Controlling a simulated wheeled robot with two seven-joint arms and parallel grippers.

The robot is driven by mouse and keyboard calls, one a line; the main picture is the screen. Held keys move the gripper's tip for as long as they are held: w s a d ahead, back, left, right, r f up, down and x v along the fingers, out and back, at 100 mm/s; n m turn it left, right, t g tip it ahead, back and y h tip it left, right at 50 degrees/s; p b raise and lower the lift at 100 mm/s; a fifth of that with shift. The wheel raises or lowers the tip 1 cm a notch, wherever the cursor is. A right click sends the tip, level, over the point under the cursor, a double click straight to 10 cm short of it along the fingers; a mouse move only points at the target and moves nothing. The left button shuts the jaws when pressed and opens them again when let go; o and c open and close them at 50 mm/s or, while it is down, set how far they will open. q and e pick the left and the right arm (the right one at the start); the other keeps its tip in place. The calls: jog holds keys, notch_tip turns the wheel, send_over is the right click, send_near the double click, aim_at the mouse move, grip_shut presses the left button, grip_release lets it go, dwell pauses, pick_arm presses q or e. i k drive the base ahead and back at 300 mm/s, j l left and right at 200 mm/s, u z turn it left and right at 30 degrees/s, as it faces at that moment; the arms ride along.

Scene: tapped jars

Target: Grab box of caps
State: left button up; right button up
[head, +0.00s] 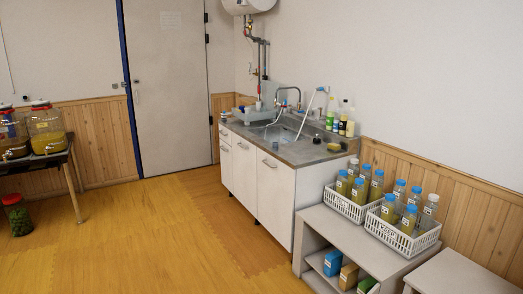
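No box can be clearly told as the box of caps. On the lower shelf of the grey bench at the bottom right, a small blue box (332,263), an orange-yellow box (348,276) and a green box (366,284) stand in a row. They are too small to read, and the green one is partly cut off by the bottom edge. Neither of my grippers is in view.
Two white baskets hold blue-capped bottles on the grey bench (318,222). A sink cabinet (262,180) stands behind it. Large jars (46,130) with taps stand on a dark table at left, with a green jar (17,214) below. The wooden floor (150,240) between is clear.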

aim_at(333, 260)
jog(key=i+j+z, duration=0.45)
jog(key=i+j, duration=1.75)
jog(key=j+z, duration=0.1)
jog(key=z, duration=0.3)
jog(key=i+j+z, duration=0.1)
jog(key=z, duration=0.3)
jog(key=j+z, duration=0.15)
jog(key=z, duration=0.25)
jog(key=j+z, duration=0.15)
jog(key=z, duration=0.2)
